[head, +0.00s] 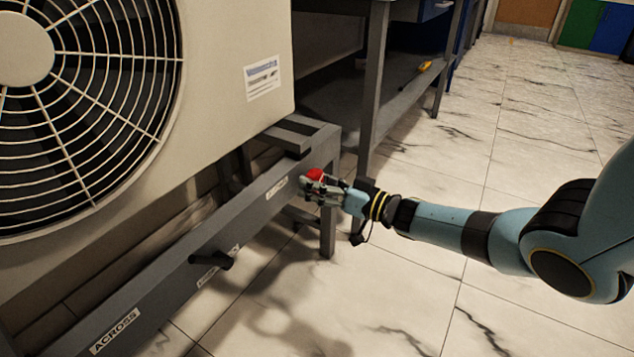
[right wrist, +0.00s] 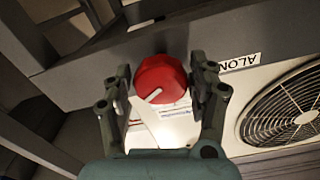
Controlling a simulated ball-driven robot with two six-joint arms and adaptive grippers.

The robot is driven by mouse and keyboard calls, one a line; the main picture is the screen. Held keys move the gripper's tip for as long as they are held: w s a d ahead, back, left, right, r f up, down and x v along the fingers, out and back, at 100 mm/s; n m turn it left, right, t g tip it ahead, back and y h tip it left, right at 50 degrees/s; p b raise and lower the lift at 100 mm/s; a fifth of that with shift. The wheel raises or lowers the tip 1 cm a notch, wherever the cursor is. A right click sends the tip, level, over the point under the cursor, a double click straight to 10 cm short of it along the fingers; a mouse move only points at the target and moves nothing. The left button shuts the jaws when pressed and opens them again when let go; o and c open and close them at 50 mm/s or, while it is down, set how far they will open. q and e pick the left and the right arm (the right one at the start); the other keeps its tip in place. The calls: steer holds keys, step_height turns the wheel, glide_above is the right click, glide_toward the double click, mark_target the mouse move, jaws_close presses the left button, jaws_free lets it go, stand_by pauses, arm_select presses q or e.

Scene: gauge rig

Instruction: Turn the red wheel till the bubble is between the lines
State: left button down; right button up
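The red wheel (head: 315,174) is on the right end of the grey frame (head: 255,205) under the fan unit. It shows from the front in the right wrist view (right wrist: 161,80), with a pale pointer line on its face. My right gripper (right wrist: 161,78) has one finger on each side of the wheel, with narrow gaps, so it looks open around it. In the head view my right gripper (head: 312,186) partly covers the wheel. I cannot make out a bubble or its lines in either view. My left gripper is not in view.
The fan unit (head: 235,130) stands on the frame. A black handle (head: 212,258) sticks out of the frame's front, left of the wheel. An "ACROSS" label (head: 116,332) is at lower left. A grey workbench (head: 374,75) stands behind. Marble floor (head: 400,300) is clear in front.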

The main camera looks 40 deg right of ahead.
steer(key=shift+o, duration=1)
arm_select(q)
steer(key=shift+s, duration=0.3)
arm_select(e)
steer(key=shift+r, duration=0.1)
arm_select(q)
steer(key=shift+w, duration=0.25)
arm_select(e)
steer(key=v, duration=1.2)
